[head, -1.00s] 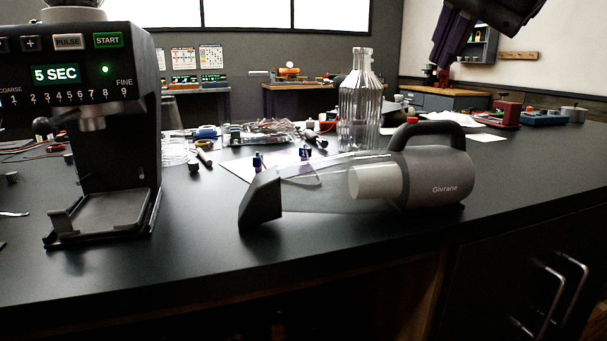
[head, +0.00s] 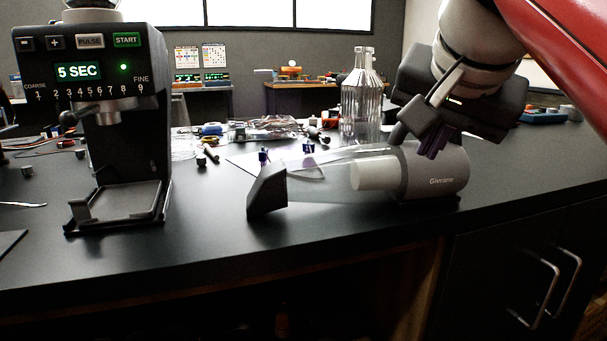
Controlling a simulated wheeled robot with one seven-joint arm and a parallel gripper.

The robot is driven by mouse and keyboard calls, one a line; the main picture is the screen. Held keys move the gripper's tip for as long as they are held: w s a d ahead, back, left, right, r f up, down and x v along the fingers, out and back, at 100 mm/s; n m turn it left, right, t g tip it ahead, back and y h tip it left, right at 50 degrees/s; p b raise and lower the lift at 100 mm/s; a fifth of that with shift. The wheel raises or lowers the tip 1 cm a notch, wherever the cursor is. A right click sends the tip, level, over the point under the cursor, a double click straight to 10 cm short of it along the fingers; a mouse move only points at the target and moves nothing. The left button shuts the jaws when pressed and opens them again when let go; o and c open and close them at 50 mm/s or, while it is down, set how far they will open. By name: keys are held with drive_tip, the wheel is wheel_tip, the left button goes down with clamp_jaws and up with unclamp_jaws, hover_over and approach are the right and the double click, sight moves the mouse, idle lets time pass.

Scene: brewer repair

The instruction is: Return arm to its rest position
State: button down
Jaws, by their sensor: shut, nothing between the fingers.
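My gripper (head: 431,150) is at the right of the head view, at the end of my arm, which comes in from the upper right. Its dark purple fingers point down and appear shut and empty. They overlap the handheld vacuum (head: 432,183) in the picture, in front of or above its handle. I cannot tell whether they touch it. The vacuum lies on its side on the dark counter (head: 330,230), its clear nozzle pointing left. The gripper hides most of the vacuum's handle.
A coffee grinder (head: 120,100) with a lit display stands at the left. A clear glass bottle (head: 360,100) stands behind the vacuum. Small parts, paper (head: 240,162) and tools lie farther back. The counter's front strip is clear. Cabinet handles (head: 543,295) stick out at lower right.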

drive_tip(key=s+f+n+g, duration=0.1)
drive_tip(key=s+f+n, duration=0.2)
drive_tip(key=f, duration=1.4)
drive_tip(key=s+f+n+g, duration=0.1)
drive_tip(key=s+f+n, duration=0.2)
drive_tip(key=f, duration=1.4)
drive_tip(key=s, duration=0.3)
drive_tip(key=shift+d+y, duration=0.15)
drive_tip(key=shift+y, duration=0.25)
